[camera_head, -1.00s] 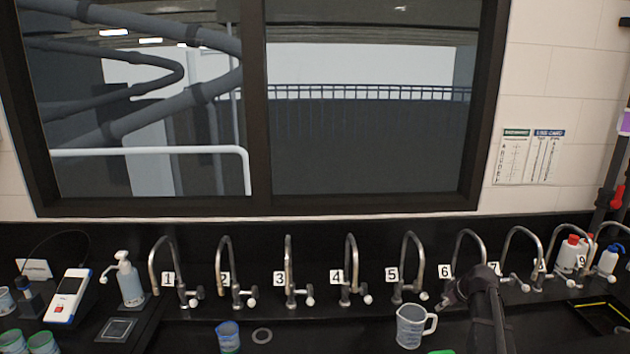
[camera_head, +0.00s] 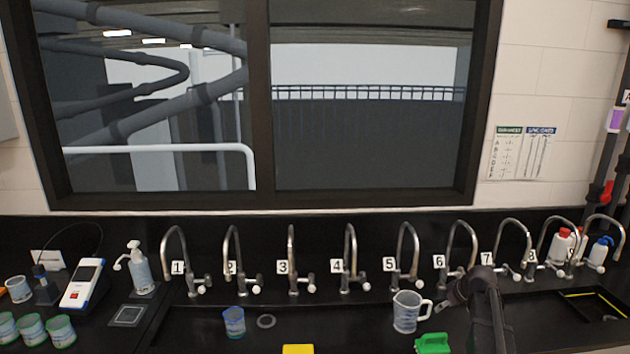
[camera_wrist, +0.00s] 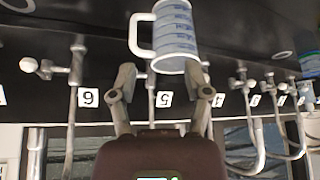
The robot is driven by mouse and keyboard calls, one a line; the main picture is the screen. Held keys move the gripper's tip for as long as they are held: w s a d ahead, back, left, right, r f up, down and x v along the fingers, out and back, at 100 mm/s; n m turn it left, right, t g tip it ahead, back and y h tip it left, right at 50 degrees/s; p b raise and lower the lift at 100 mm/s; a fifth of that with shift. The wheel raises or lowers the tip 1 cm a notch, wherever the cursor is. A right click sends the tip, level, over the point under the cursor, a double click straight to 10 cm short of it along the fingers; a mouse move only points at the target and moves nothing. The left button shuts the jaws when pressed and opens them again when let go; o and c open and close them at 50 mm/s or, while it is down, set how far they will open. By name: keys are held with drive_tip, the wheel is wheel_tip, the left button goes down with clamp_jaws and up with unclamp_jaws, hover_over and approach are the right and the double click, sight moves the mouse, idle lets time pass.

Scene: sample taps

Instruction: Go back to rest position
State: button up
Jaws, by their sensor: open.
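My gripper (camera_head: 458,296) is at the right of the sink bench in the head view, in front of taps 6 and 7. In the wrist view my gripper (camera_wrist: 160,82) has its two fingers spread apart, with nothing between them. A clear measuring jug with a handle (camera_head: 407,313) stands on the black bench just left of my gripper. The jug also shows in the wrist view (camera_wrist: 177,38), upside down, beyond the fingertips. I cannot tell the exact gap between them.
A row of numbered taps (camera_head: 345,262) lines the back. A green object (camera_head: 433,343) and a yellow object (camera_head: 298,349) sit at the front edge. Green-based cups (camera_head: 60,330) stand at left.

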drive_tip(key=s+a+f+m+g+h, duration=0.2)
drive_tip(key=s+a+m+g, duration=0.3)
drive_tip(key=s+a, duration=1.8)
drive_tip(key=shift+a+f+h, duration=0.15)
drive_tip(key=shift+f+h, duration=0.15)
